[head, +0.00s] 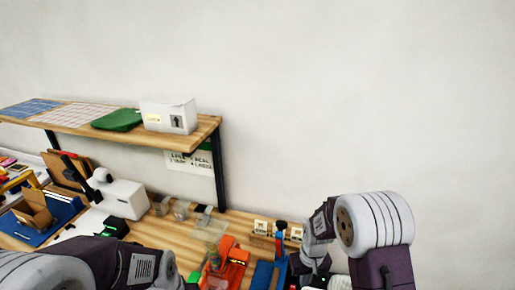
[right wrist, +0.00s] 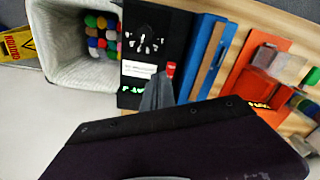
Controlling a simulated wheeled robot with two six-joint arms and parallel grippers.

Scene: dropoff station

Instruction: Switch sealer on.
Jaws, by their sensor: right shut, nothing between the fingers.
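The sealer is most likely the long blue device with a light brown strip (right wrist: 207,62); in the head view its blue body (head: 263,274) shows at the bench's front edge. A small red switch-like part (right wrist: 171,69) sits between it and a black panel (right wrist: 153,45) with white markings and green lit characters. My right gripper (right wrist: 160,90) is shut and empty, its grey fingertips close beside the red part; I cannot tell whether they touch. In the head view the right gripper (head: 308,272) is partly hidden by its own arm.
An orange device (head: 228,264) stands left of the sealer. A white bin (right wrist: 65,45) with coloured balls is beside the black panel. A shelf (head: 190,137) holds a white box (head: 168,115). A white machine (head: 122,197) stands at the left on the wooden bench.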

